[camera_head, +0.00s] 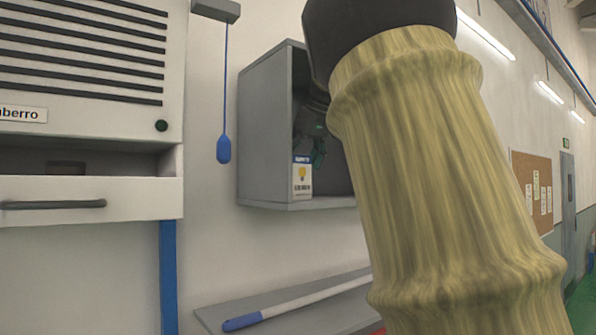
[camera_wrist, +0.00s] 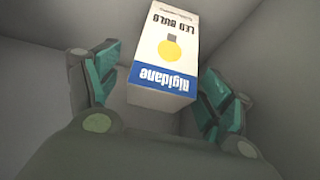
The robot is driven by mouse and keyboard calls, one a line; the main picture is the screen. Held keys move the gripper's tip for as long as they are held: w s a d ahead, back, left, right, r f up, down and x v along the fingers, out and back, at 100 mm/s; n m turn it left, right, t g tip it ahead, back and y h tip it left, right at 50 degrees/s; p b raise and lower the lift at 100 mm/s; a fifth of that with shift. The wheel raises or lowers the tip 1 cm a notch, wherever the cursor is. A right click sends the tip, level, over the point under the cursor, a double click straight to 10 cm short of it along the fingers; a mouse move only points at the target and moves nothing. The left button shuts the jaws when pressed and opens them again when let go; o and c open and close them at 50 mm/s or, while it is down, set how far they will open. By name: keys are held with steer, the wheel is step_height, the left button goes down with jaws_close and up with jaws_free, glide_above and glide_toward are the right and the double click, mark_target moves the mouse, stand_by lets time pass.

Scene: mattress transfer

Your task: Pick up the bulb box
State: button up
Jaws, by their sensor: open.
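The bulb box (camera_head: 302,178) is a small white carton with a blue band and a yellow bulb picture. It stands upright near the front left of a grey wall cabinet's floor. In the wrist view the box (camera_wrist: 166,48) appears upside down, with its lettering readable as LED BULB. My gripper (camera_wrist: 155,88) is open, with one teal-padded finger on each side of the box and visible gaps between pads and carton. In the head view my gripper (camera_head: 312,150) shows only partly inside the cabinet, behind the box. My arm hides the cabinet's right side.
The open grey cabinet (camera_head: 262,130) has walls close around my gripper. A blue pull handle (camera_head: 223,149) hangs on a cord to its left. Below is a grey shelf (camera_head: 215,313) with a white, blue-ended pole (camera_head: 300,300). A white slatted unit (camera_head: 85,60) stands at left.

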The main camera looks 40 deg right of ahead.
steer(key=w+f, duration=0.2)
steer(key=shift+w, duration=0.35)
steer(key=shift+s+d+r, duration=0.15)
steer(key=shift+s, duration=0.35)
steer(key=shift+c, duration=0.2)
steer(key=shift+s+r, duration=0.1)
steer(key=shift+s, duration=0.1)
steer(key=c, duration=0.4)
steer(key=shift+w, duration=0.25)
steer(key=c, duration=0.7)
steer(key=shift+o, duration=0.2)
